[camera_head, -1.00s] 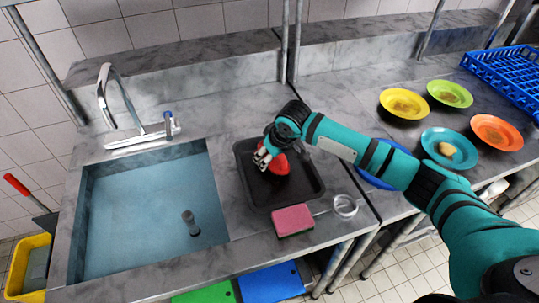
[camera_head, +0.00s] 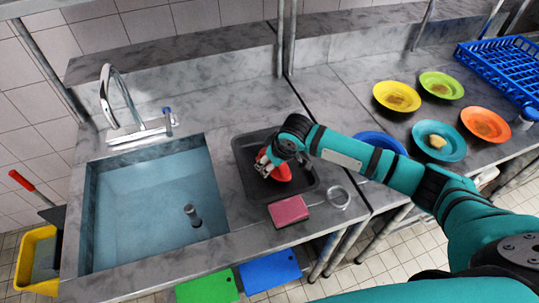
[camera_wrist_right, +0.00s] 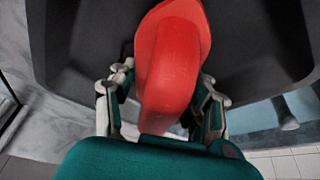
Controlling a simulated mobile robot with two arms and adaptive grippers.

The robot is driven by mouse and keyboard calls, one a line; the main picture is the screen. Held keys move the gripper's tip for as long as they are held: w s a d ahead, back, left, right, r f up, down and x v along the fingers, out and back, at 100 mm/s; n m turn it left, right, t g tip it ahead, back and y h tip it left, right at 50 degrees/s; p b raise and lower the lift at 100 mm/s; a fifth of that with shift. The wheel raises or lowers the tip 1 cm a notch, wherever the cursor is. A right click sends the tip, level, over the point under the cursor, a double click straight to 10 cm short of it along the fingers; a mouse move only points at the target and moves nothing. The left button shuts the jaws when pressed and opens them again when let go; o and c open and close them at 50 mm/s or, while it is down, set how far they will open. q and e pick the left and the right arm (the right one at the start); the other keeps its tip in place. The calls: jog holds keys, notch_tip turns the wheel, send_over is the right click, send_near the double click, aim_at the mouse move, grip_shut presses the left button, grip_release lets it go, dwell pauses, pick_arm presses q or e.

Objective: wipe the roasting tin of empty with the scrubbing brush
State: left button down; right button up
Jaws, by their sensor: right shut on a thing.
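The black roasting tin (camera_head: 250,188) lies on the counter right of the sink; its dark floor fills much of the right wrist view (camera_wrist_right: 80,40). No food shows in its visible part. My right gripper (camera_head: 264,163) is over the tin, shut on the red scrubbing brush (camera_head: 281,173). In the right wrist view the red brush (camera_wrist_right: 170,70) sits between the fingers (camera_wrist_right: 163,105) and reaches out over the tin. Its bristles are hidden, so I cannot tell whether they touch the tin floor. My left gripper is not in view.
A pink sponge (camera_head: 289,210) and a clear ring-shaped thing (camera_head: 339,197) lie just in front of the tin. The sink (camera_head: 150,210) is to the left. Plates with food, such as the teal plate (camera_head: 450,151), and a blue rack (camera_head: 500,65) stand right.

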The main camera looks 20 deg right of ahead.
jog(key=shift+w+f, duration=0.2)
jog(key=shift+w, duration=0.4)
jog(key=shift+w+b, duration=0.55)
jog(key=shift+w, duration=1)
jog(key=shift+d+r+p, duration=0.1)
jog(key=shift+d+p, duration=0.15)
jog(key=shift+p, duration=0.4)
jog(key=shift+s, duration=0.1)
jog(key=s+p, duration=0.3)
jog(key=shift+s+r+p, duration=0.1)
jog(key=shift+r+p, duration=0.05)
jog(key=shift+p, duration=0.2)
jog(key=shift+s+p, duration=0.45)
jog(key=shift+s, duration=0.05)
jog(key=shift+p, duration=0.3)
jog(key=shift+w+f+b, duration=0.25)
jog(key=shift+w+b, duration=0.15)
jog(key=shift+w, duration=0.1)
jog(key=shift+w+r+b, duration=0.1)
jog(key=shift+w+b, duration=0.7)
jog(key=shift+w, duration=1.05)
jog(key=shift+r, duration=0.15)
